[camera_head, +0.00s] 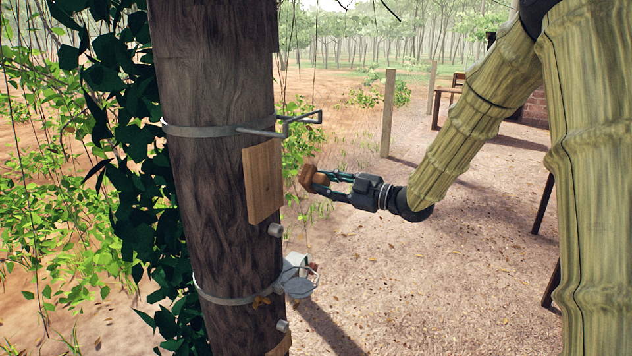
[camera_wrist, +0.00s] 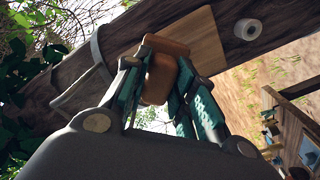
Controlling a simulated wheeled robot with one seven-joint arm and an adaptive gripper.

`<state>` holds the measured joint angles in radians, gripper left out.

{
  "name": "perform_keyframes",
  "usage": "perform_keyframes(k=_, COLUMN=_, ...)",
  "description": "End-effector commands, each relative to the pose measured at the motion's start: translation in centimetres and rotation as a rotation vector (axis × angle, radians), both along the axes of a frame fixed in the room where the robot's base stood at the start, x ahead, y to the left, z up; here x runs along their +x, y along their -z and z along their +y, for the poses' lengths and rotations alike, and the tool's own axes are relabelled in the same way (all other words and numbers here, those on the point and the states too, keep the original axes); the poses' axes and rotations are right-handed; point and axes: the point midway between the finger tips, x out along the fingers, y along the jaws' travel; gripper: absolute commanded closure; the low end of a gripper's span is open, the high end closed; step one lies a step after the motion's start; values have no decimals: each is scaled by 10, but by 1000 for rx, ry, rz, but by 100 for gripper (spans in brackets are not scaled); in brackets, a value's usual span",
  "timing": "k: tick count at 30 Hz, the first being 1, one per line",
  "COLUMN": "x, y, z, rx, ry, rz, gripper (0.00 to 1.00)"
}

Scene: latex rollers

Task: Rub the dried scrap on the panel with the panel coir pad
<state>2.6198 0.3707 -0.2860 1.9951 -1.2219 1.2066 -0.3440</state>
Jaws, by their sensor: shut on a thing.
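The panel (camera_head: 263,182) is a light wooden board fixed upright to the side of a dark trunk. In the wrist view the panel (camera_wrist: 203,42) lies beyond the pad. My gripper (camera_head: 322,181) is shut on the brown coir pad (camera_head: 307,177), which sits between its fingertips and faces the panel. In the wrist view the pad (camera_wrist: 157,80) shows between the green fingers of my gripper (camera_wrist: 160,88). In the head view a gap shows between the pad and the panel. I cannot make out the dried scrap on the panel in either view.
A metal band with a bent wire bracket (camera_head: 290,124) juts out above the panel. Below it are a grey peg (camera_head: 275,230) and a cup in a wire holder (camera_head: 298,286). Leafy vines (camera_head: 120,130) cover the trunk's left side. Open ground lies right of the trunk.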

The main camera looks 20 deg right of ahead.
Motion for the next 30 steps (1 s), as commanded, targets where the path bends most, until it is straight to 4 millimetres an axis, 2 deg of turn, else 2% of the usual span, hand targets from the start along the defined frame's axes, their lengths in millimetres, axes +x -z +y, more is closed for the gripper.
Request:
perform_keyframes(k=16, x=-17, y=26, z=34, rx=1, ry=3, rz=16, gripper=93)
perform_keyframes(k=30, x=-28, y=29, z=54, rx=-6, ry=1, rz=-9, gripper=93)
